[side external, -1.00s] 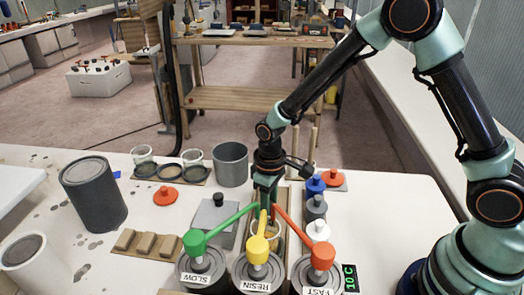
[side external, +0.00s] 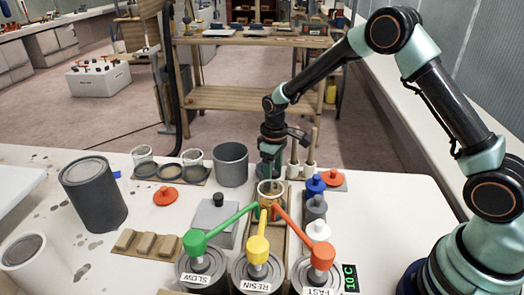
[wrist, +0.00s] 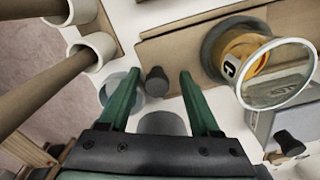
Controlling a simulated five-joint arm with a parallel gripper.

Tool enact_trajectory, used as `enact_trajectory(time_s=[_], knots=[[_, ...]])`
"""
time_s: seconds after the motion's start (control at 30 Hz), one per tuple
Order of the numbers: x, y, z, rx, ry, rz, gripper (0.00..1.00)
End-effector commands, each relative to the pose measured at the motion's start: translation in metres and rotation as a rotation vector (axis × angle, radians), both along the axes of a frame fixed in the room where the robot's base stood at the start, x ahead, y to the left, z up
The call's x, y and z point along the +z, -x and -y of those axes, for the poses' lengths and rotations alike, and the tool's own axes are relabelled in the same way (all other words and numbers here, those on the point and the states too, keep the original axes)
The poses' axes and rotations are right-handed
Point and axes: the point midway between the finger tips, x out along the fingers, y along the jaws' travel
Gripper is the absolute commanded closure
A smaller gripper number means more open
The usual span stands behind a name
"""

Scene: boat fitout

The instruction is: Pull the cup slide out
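The cup (side external: 270,190) has a clear rim and an amber body; it stands on the far end of the slide, behind the spout tips. In the wrist view the cup (wrist: 275,72) sits at the right on the tan slide board (wrist: 175,52). A dark knob (wrist: 157,80) shows at the board's near edge. My gripper (wrist: 160,78) is open, with the knob between its green fingers and gaps visible on both sides. In the side view my gripper (side external: 269,172) is just behind the cup, and its fingertips are partly hidden.
Green (side external: 194,241), yellow (side external: 257,248) and red (side external: 322,255) levers top the pots in front. Weights with knobs stand at right, including a blue one (side external: 315,185). A grey pot (side external: 231,164) and glass jars (side external: 193,160) stand left of my gripper. Pale pegs (side external: 310,165) stand close at right.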

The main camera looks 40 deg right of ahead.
Motion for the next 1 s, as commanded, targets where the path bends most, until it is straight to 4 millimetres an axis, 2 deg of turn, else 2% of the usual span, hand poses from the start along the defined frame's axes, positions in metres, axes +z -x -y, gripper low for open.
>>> enact_trajectory(time_s=[0.37, 0.47, 0.8, 1.0], knots=[[0.005, 0.0, 0.0, -0.001, 0.0, 0.001, 0.38], [0.019, -0.001, 0.0, -0.001, 0.0, 0.003, 0.38], [0.087, -0.001, 0.0, 0.0, 0.0, 0.005, 0.38], [0.113, 0.0, 0.0, 0.0, 0.0, 0.003, 0.38]])
